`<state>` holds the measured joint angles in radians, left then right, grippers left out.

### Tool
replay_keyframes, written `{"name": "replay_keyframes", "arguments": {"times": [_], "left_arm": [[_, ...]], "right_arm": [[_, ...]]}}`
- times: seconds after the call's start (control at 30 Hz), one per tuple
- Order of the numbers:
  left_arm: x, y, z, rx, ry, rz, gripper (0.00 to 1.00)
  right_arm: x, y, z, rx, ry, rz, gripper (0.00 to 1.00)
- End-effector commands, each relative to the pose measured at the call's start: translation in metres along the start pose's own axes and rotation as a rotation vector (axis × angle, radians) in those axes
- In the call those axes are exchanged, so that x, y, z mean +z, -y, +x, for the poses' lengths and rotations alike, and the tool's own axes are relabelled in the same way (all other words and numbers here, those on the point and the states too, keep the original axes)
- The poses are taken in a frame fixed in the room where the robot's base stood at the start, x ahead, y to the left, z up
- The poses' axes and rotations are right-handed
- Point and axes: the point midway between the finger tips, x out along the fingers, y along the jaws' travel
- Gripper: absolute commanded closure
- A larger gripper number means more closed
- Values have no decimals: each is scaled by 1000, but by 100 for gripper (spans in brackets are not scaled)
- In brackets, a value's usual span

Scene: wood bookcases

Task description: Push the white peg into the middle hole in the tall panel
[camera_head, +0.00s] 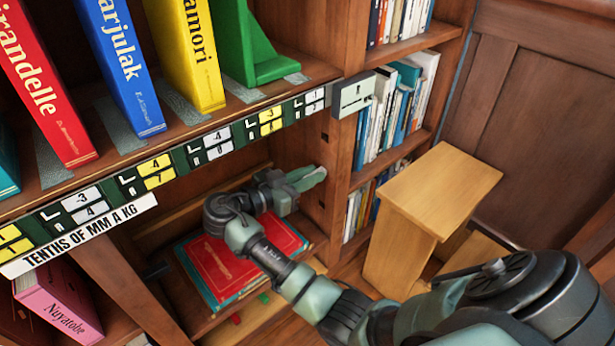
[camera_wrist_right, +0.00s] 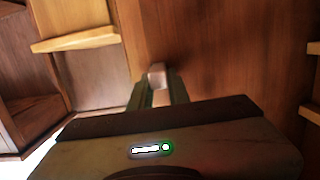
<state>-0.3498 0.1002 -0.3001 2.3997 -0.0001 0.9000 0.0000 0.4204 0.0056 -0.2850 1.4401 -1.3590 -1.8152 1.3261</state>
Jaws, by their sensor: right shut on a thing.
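My right gripper (camera_head: 312,178) reaches into the lower bay of the bookcase, its fingertips close to the tall panel (camera_head: 345,130) on the right of that bay. It is shut on the white peg (camera_wrist_right: 157,72), which shows as a small pale block between the fingertips in the right wrist view. The panel shows a dark square hole (camera_head: 324,138) above the gripper and another (camera_head: 321,204) below it. The middle hole is hidden behind the gripper and peg. I cannot tell whether the peg's tip is in it. My left gripper is not in view.
Red, blue and yellow books (camera_head: 110,60) and a green bookend (camera_head: 255,45) stand on the shelf above my arm. A red book (camera_head: 285,235) lies on top of others below my gripper. A wooden step stool (camera_head: 440,190) stands at the right.

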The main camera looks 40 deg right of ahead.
Motion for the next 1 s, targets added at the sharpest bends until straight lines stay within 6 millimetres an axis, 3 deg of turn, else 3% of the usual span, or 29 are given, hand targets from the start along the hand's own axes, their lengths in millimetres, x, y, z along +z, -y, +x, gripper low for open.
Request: {"name": "replay_keyframes", "arguments": {"times": [0.47,0.5,0.57,0.87,1.0], "left_arm": [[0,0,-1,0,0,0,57],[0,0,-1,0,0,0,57],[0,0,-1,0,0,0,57],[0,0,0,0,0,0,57],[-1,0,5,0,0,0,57]], "right_arm": [[-2,0,12,1,0,0,100],[-2,0,12,1,0,0,72],[-2,0,12,1,0,0,57],[-2,0,9,0,1,-1,57],[-3,1,-8,-3,3,-1,57]]}}
